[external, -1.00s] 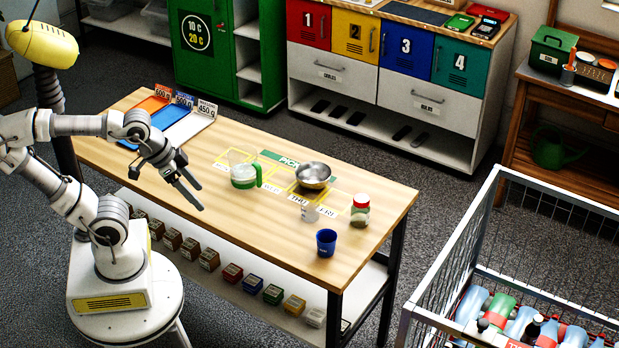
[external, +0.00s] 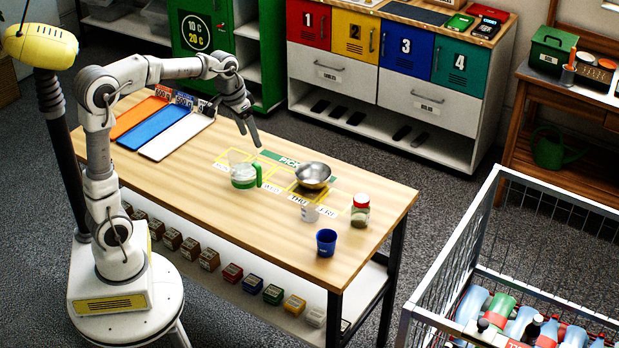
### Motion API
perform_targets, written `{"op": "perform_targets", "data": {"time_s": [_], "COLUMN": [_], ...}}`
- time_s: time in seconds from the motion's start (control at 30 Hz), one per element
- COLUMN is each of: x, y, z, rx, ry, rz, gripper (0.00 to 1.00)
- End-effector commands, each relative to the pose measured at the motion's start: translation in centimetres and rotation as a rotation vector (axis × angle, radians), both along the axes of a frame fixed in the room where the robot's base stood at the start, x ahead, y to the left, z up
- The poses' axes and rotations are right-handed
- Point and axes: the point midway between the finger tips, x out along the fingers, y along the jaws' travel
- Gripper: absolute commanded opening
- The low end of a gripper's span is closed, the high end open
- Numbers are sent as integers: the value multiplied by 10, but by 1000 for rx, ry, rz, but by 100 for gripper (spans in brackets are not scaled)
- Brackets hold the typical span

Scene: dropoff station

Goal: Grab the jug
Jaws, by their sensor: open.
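The jug (external: 243,176) is clear with a green band and a green handle (external: 259,175) on its right side. It stands upright on the wooden table (external: 215,215), on the yellow-marked grid. My gripper (external: 249,139) is open and empty. It hangs above the far side of the table, up and behind the jug in the picture, with its fingers pointing down. It looks apart from the jug. The exact height of the fingers over the table is hard to tell.
A metal bowl (external: 313,176) stands right of the jug. The table's near left part is clear.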

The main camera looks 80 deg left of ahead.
Motion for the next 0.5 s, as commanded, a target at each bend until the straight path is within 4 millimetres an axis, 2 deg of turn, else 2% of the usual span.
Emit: {"op": "perform_targets", "data": {"time_s": [0.03,0.1,0.23,0.3,0.4,0.5], "x": [5,10,13,12,11,10], "y": [24,53,101,120,139,148], "z": [-11,-22,-44,-54,-64,-70], "rx": [-6,-12,-20,-23,-27,-29], "ry": [20,42,76,89,103,110], "rz": [34,71,127,148,169,179], "gripper": [81,81,81,81,81,81]}}
